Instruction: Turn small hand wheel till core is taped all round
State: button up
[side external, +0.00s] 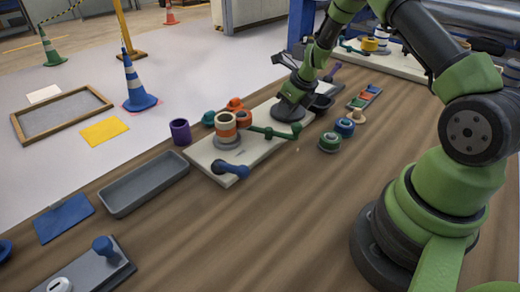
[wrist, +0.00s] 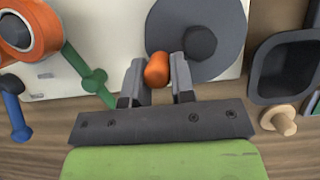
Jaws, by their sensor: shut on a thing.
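The small hand wheel is a dark grey disc (wrist: 198,65) with a darker hub, on the right part of a pale base board (side external: 204,156). Its orange knob (wrist: 157,68) stands near the wheel's edge. My gripper (wrist: 157,82) is shut on this knob, one finger on each side. In the side view my gripper (side external: 291,97) is over the wheel (side external: 288,113) and hides the knob. The core (side external: 226,119) is a cream cylinder with an orange band, upright on the board. In the wrist view an orange ring (wrist: 42,32) is cut off at upper left. Whether the band closes is hidden.
A green jointed arm (side external: 275,132) lies between core and wheel. A blue crank (side external: 231,170) is at the board's front. A purple cup (side external: 180,132) and a grey tray (side external: 145,183) stand left. Green and blue spools (side external: 330,142) and a wooden knob (wrist: 279,120) lie right.

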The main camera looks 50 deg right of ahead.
aim_at(275, 112)
jog(key=shift+w+d+r, duration=0.1)
jog(key=shift+w+r, duration=0.05)
jog(key=shift+w, duration=1.55)
jog(key=shift+w, duration=0.55)
grip_shut()
jog(key=shift+w, duration=0.25)
jog(key=shift+a, duration=0.2)
jog(key=shift+w+a+f, duration=0.2)
jog(key=shift+w, duration=0.6)
